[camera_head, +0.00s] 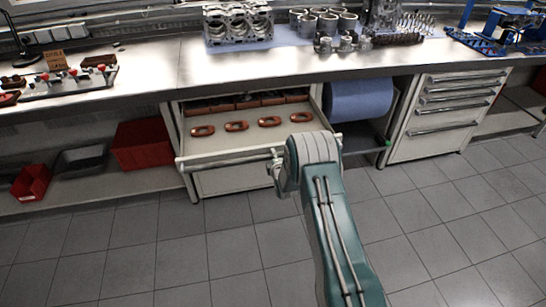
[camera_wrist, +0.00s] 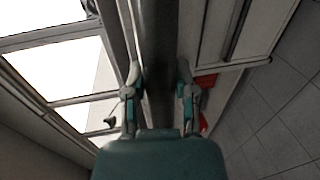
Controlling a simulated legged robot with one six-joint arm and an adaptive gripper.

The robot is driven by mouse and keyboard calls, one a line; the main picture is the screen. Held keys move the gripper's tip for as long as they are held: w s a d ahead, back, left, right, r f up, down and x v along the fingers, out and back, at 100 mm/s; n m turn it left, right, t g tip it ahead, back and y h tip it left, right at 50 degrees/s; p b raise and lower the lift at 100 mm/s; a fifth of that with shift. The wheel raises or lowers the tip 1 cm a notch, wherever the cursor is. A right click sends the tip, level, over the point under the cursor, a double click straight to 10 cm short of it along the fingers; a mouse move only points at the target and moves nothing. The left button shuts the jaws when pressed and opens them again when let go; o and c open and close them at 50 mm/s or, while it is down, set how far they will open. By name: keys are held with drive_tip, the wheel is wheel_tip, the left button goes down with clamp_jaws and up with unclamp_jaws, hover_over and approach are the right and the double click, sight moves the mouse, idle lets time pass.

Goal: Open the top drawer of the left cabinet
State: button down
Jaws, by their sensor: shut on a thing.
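The left cabinet (camera_head: 232,182) stands under the workbench. Its top drawer (camera_head: 225,143) is pulled well out, showing several orange oval parts on its floor and a row of dark bins at the back. The drawer's long handle (camera_head: 222,160) runs along its front edge. My gripper (camera_head: 277,170) is at the right end of this handle, partly hidden by my arm. In the wrist view, the fingers of my gripper (camera_wrist: 160,84) stand on both sides of a long dark bar (camera_wrist: 159,45), apparently the handle, and are shut on it.
A right cabinet (camera_head: 440,115) with closed drawers stands beyond a blue roll (camera_head: 358,100). Red bins (camera_head: 142,145) and a dark tray (camera_head: 82,159) sit on the low shelf at left. Engine parts cover the bench's back. The tiled floor (camera_head: 150,260) in front is clear.

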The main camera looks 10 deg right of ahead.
drive_tip(key=shift+c, duration=2)
unclamp_jaws()
drive_tip(key=shift+s+d+f, duration=0.1)
drive_tip(key=shift+s+f, duration=0.05)
drive_tip(key=shift+f, duration=0.25)
drive_tip(key=shift+r, duration=0.2)
drive_tip(key=s+r, duration=0.2)
drive_tip(key=s, duration=0.9)
drive_tip(key=shift+s+r, duration=0.15)
drive_tip(key=shift+s, duration=0.1)
